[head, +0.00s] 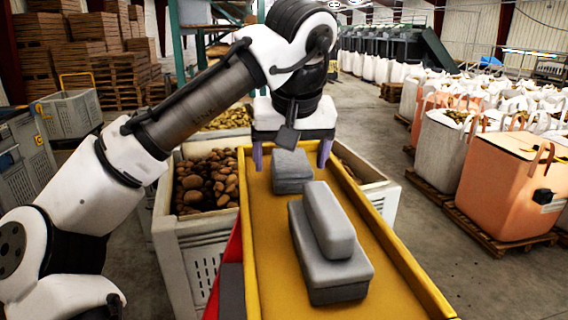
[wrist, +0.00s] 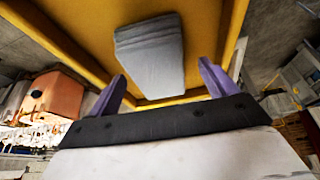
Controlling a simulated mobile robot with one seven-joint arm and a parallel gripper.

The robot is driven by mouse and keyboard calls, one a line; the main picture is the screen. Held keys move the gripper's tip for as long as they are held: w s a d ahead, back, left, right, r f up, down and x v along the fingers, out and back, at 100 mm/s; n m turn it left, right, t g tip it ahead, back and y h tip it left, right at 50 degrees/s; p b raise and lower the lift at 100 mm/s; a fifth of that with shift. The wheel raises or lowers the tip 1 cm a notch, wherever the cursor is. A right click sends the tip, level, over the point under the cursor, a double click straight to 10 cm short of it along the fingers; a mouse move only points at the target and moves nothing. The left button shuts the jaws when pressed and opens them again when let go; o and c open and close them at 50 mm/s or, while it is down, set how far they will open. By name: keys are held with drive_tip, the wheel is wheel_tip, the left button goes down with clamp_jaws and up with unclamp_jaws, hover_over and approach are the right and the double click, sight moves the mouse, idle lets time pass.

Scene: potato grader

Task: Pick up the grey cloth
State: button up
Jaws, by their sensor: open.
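The grey cloth (head: 291,178) looks like a folded, layered stack and lies flat near the far end of the yellow tray (head: 273,292). In the wrist view the cloth (wrist: 150,52) shows beyond my fingertips, with fold lines along one edge. My gripper (head: 290,156) is open and empty, with its two purple fingers pointing down on either side of the cloth's far part in the head view. In the wrist view the fingers (wrist: 162,86) stand apart with the cloth ahead of the gap. I cannot tell the exact height between fingertips and cloth.
A larger grey block (head: 337,281) with a rounded grey bar (head: 328,220) on top lies nearer in the tray. The tray has raised yellow rims. A bin (head: 185,248) of potatoes stands left.

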drive_tip(key=shift+w+f, duration=0.1)
drive_tip(key=shift+f, duration=0.3)
drive_tip(key=shift+d, duration=0.1)
drive_tip(key=shift+c, duration=1.4)
drive_tip(key=c, duration=0.8)
drive_tip(key=shift+r, duration=0.1)
